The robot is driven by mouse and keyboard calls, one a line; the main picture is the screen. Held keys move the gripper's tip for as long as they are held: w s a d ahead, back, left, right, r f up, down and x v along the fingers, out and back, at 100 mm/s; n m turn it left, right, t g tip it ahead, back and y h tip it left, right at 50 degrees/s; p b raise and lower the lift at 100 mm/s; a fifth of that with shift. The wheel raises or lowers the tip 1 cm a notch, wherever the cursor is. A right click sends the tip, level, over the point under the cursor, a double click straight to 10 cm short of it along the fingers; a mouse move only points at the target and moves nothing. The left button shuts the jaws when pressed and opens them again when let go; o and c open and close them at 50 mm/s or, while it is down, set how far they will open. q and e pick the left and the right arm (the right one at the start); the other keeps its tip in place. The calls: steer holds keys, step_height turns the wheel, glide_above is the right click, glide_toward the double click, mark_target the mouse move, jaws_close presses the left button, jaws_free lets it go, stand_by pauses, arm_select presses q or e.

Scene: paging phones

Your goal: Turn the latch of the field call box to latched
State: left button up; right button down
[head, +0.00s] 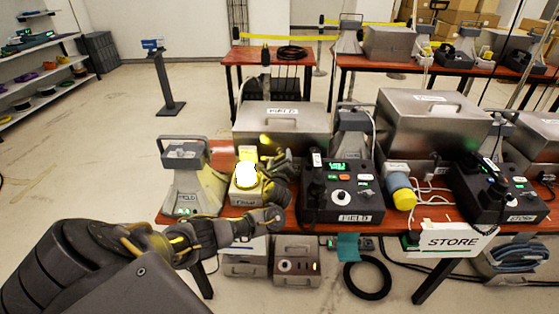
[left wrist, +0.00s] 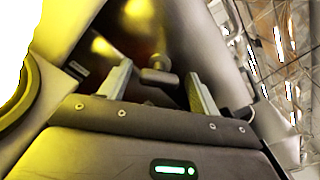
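The field call box (head: 283,132) is the silver metal box with a top handle and a white label, on the red table behind the FIELD console. My left gripper (head: 274,162) is low at its front, just right of the glowing lamp. In the left wrist view, my left gripper's two fingers (left wrist: 159,76) are apart. A small grey latch-like knob (left wrist: 155,75) shows in the gap between them, against the metal front. I cannot tell whether the fingers touch it. In the head view the latch is hidden behind my gripper. My right gripper is out of view.
A lit yellow lamp (head: 246,175) stands close left of my gripper, with a grey horn (head: 191,180) further left. The black FIELD console (head: 341,205) is close on the right. More boxes and the STORE console (head: 498,195) stand further right.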

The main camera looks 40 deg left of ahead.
arm_select(q)
steer(key=c, duration=0.8)
steer(key=shift+c, duration=0.2)
steer(key=shift+n, duration=0.4)
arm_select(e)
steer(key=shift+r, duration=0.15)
arm_select(q)
steer(key=shift+n+p, duration=0.4)
steer(key=shift+n, duration=0.3)
steer(key=n, duration=0.2)
steer(key=shift+f+n+p, duration=0.1)
steer(key=shift+n+p, duration=0.2)
steer(key=shift+a+n, duration=0.1)
steer(key=shift+n, duration=0.8)
steer(key=n, duration=0.3)
steer(key=shift+f, duration=0.15)
steer(key=shift+n, duration=0.6)
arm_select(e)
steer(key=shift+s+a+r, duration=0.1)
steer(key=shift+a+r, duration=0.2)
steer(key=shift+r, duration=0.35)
